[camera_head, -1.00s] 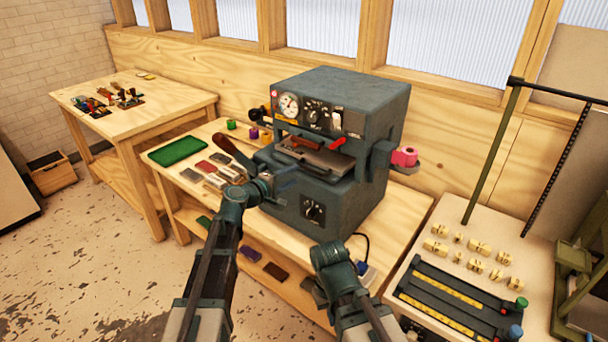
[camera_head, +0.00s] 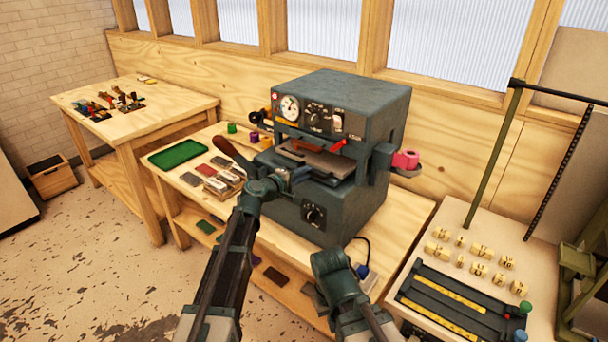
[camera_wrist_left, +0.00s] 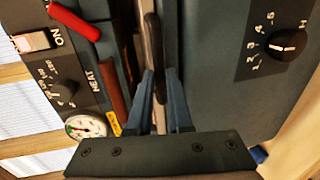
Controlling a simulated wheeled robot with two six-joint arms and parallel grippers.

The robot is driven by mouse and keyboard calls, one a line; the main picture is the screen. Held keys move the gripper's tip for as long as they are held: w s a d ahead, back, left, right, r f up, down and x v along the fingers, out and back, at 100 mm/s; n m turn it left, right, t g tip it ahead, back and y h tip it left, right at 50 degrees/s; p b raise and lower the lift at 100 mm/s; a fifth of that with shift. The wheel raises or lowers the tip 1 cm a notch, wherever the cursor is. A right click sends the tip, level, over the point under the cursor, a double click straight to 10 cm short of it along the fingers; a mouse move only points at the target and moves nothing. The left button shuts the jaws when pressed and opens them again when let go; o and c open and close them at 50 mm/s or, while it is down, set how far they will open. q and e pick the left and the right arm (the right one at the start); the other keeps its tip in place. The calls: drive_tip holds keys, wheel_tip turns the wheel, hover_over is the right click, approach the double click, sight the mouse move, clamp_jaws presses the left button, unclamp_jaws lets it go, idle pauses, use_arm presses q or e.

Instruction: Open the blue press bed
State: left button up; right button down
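The blue-grey press (camera_head: 385,115) stands on the wooden bench. Its bed (camera_head: 320,161) is a flat plate in the opening below the dial panel, with a dark, brown-handled piece above it. My left gripper (camera_head: 302,174) is at the front of the bed.
A red lever (camera_head: 338,146) sits at the opening. A dark handle (camera_head: 231,153) sticks out to the left. A green tray (camera_head: 179,154) and several foil pieces lie left of the press. A pink roll (camera_head: 405,159) sits at its right side.

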use_arm(q)
clamp_jaws()
idle(1.1)
